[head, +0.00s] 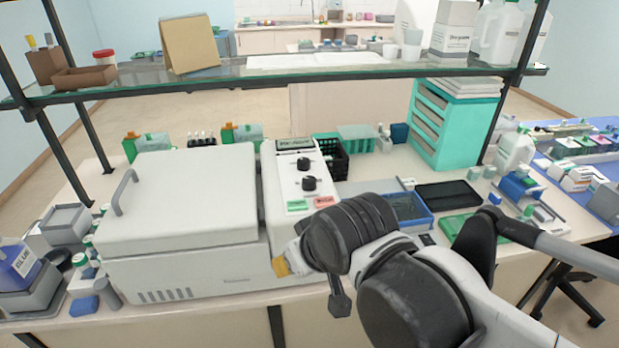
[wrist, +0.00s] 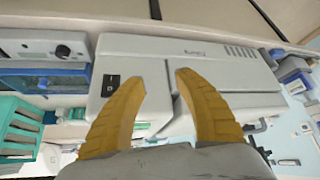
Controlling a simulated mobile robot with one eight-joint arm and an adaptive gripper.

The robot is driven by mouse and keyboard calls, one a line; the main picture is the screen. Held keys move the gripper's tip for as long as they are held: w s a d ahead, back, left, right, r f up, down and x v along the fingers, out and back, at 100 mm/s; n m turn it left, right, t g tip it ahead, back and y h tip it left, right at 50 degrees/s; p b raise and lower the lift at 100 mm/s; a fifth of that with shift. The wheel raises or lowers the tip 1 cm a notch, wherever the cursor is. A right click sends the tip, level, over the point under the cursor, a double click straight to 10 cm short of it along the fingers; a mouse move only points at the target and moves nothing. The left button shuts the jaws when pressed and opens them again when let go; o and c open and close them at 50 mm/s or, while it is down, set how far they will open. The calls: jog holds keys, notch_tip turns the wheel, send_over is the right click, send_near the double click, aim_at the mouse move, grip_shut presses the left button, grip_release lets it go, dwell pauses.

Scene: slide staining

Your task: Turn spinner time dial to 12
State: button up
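The spinner is a white box (head: 180,200) with a closed lid and a side handle. Its raised control panel (head: 285,190) stands at the lid's right, with a small display (head: 295,143) at the top. Two black dials, an upper one (head: 305,163) and a lower one (head: 309,184), sit above a green and a red button. I cannot read their labels or settings. My gripper (wrist: 159,76) has its yellow fingers apart with nothing between them. In the head view it is low at the spinner's front right corner, below the dials, partly hidden by my arm.
A glass shelf (head: 300,72) spans above the bench. A blue tray (head: 405,207), a black tray (head: 448,195) and a teal rack (head: 455,125) are to the right. A black crate (head: 330,157) stands behind the panel. The wrist view shows a white device with a black knob (wrist: 62,50).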

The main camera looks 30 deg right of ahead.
jog(key=shift+o, duration=0.5)
jog(key=w+d+r+n+g+p, duration=0.1)
jog(key=w+d+r+p, duration=0.3)
jog(key=r, duration=0.4)
jog(key=shift+w+d+r+n+g+p, duration=0.3)
jog(key=shift+w+n+p, duration=0.2)
jog(key=shift+p, duration=0.45)
jog(key=n+g+y+p, duration=0.1)
jog(key=n+y+p, duration=0.1)
jog(key=n+p, duration=0.3)
send_near(309, 179)
jog(key=shift+m+g, duration=0.3)
jog(key=shift+m, duration=0.3)
jog(key=b+x, duration=0.2)
jog(key=x, duration=0.8)
jog(key=shift+w, duration=0.25)
grip_shut()
